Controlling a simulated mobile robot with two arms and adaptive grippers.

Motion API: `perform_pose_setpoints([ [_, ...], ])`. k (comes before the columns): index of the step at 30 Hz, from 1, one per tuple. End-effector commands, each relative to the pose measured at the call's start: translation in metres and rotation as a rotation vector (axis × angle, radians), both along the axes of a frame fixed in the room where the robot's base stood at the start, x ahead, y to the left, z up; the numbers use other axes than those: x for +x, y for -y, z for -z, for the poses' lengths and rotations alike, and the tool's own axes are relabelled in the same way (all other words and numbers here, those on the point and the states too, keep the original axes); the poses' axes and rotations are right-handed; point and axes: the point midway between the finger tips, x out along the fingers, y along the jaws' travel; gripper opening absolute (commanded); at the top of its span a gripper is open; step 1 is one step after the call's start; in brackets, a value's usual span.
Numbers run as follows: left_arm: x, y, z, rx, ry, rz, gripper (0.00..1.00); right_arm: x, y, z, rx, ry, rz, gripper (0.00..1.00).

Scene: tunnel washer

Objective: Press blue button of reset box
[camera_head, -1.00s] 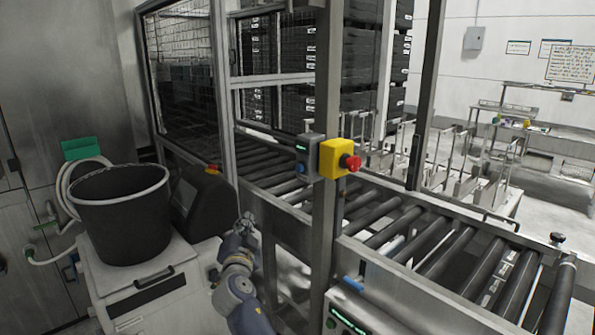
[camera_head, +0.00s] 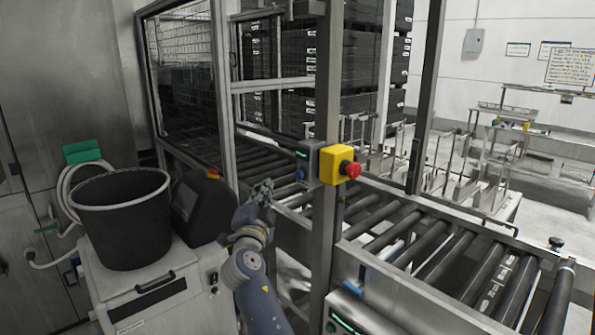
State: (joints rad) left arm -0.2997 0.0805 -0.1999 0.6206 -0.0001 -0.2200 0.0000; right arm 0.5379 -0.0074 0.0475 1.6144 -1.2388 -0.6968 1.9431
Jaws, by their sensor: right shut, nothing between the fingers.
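The grey reset box (camera_head: 309,156) is mounted on the metal post, beside a yellow emergency-stop box. Its blue button (camera_head: 300,174) shows low on its left-facing side, small and partly in shadow. My right gripper (camera_head: 264,187) is shut and empty, to the left of the blue button and slightly lower in the picture. It appears apart from the box. My left gripper is not in view.
The yellow box (camera_head: 333,164) with a red knob (camera_head: 350,169) sits beside the reset box. The upright post (camera_head: 324,225) and roller conveyor (camera_head: 400,242) are close by. A black bucket (camera_head: 124,222) and dark console (camera_head: 200,207) stand left of my arm.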

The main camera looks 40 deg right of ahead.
Motion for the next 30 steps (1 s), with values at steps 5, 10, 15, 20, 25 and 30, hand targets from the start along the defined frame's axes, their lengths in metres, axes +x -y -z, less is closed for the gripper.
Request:
perform_pose_setpoints([
  [5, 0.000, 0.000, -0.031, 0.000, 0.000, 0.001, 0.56, 0.002, 0.028, -0.006, -0.004, -0.005, 0.003, 0.00],
  [10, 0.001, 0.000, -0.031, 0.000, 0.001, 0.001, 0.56, 0.004, 0.049, 0.002, -0.002, -0.001, 0.001, 0.00],
  [15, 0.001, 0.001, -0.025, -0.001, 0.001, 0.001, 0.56, 0.005, 0.063, 0.002, -0.001, -0.001, -0.001, 0.00],
  [20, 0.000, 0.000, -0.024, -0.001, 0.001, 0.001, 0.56, 0.005, 0.069, 0.001, -0.001, -0.001, 0.000, 0.00],
  [25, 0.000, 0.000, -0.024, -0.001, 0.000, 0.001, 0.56, 0.005, 0.069, 0.000, -0.001, -0.001, -0.001, 0.00],
  [30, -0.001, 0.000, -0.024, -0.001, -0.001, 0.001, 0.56, 0.005, 0.069, 0.000, -0.001, -0.001, -0.001, 0.00],
])
